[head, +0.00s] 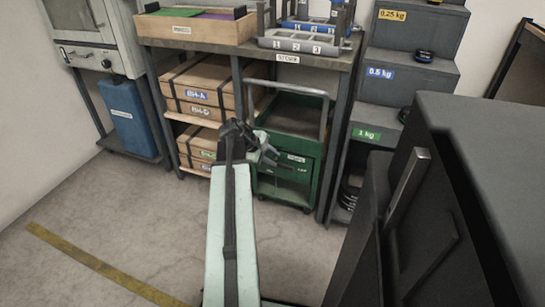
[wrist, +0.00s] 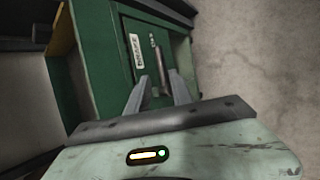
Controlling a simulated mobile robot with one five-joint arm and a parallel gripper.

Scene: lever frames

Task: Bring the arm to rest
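My arm (head: 231,225) reaches forward from the bottom of the head view, pale green and stretched out toward a green cart. My gripper (head: 268,154) is at its far end, in front of the cart's upper part; its fingers are too small to judge there. In the wrist view my gripper (wrist: 159,78) has its two grey fingers apart. A short grey lever or handle (wrist: 162,62) on the green cart shows beyond and between the fingertips. I cannot tell whether a finger touches it. Nothing is seen held.
The green cart (head: 284,118) stands under a workbench (head: 345,60), beside shelved boxes (head: 206,76). Stepped weight shelves (head: 405,75) stand to the right. A large dark cabinet (head: 470,150) fills the right foreground. Floor (head: 130,215) at left is clear, with a yellow stripe (head: 100,264).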

